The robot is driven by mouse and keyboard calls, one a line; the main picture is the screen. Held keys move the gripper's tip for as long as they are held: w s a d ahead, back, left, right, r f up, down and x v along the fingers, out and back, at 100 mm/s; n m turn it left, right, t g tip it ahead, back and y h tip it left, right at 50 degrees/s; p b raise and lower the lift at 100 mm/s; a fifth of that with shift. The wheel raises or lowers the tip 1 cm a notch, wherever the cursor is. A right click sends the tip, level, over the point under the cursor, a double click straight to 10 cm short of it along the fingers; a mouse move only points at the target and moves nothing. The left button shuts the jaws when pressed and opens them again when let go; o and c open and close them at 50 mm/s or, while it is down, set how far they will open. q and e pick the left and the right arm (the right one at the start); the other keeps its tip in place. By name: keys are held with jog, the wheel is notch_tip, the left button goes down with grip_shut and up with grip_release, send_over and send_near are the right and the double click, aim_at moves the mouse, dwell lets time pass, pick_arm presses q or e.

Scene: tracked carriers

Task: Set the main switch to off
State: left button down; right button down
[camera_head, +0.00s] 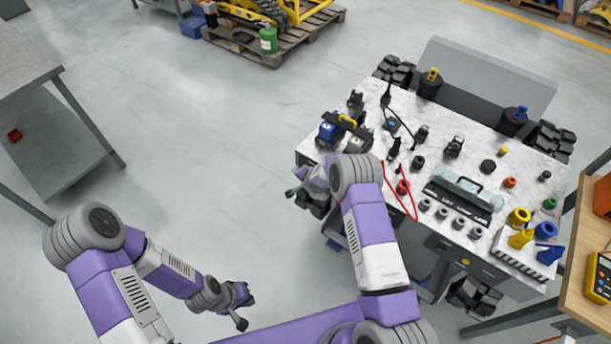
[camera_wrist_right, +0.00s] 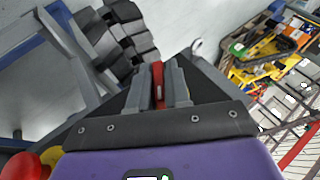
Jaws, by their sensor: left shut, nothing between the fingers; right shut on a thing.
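My right gripper (camera_wrist_right: 160,88) is shut on a narrow red handle (camera_wrist_right: 158,72), which shows between its fingers in the right wrist view. It looks like the main switch's handle, but its plate and any off mark are hidden. In the head view my right gripper (camera_head: 300,184) is at the near left side of the tracked carrier (camera_head: 312,150), and the arm hides the red handle there. My left gripper (camera_head: 244,308) is shut and empty, low over the floor and away from the carrier.
A black track (camera_wrist_right: 120,35) lies close beside my right gripper. A wooden bench (camera_head: 590,240) stands at right.

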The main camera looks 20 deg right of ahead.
jog(key=shift+w+a+r+g+h, duration=0.15)
jog(key=shift+a+g+h, duration=0.05)
jog(key=shift+g+h, duration=0.1)
jog(key=shift+n+g+h+b, duration=0.3)
jog(key=shift+g+h+b, duration=0.1)
jog(key=shift+g+b, duration=0.25)
jog(key=g+b, duration=0.1)
jog(key=b, duration=0.1)
jog(key=h+b, duration=0.1)
jog(key=b, duration=0.1)
jog(key=shift+f+g, duration=0.3)
jog(key=shift+g, duration=0.05)
jog(key=shift+r+n+g+h+b, duration=0.15)
jog(key=shift+n+g+h+b, duration=0.25)
jog(key=shift+b, duration=0.7)
jog(key=c, duration=1.2)
grip_release()
jog(key=shift+d, duration=0.1)
jog(key=shift+o, duration=0.2)
jog(key=p+v, duration=0.1)
jog(key=v, duration=0.6)
jog(key=shift+r+p, duration=0.25)
jog(key=shift+p, duration=0.05)
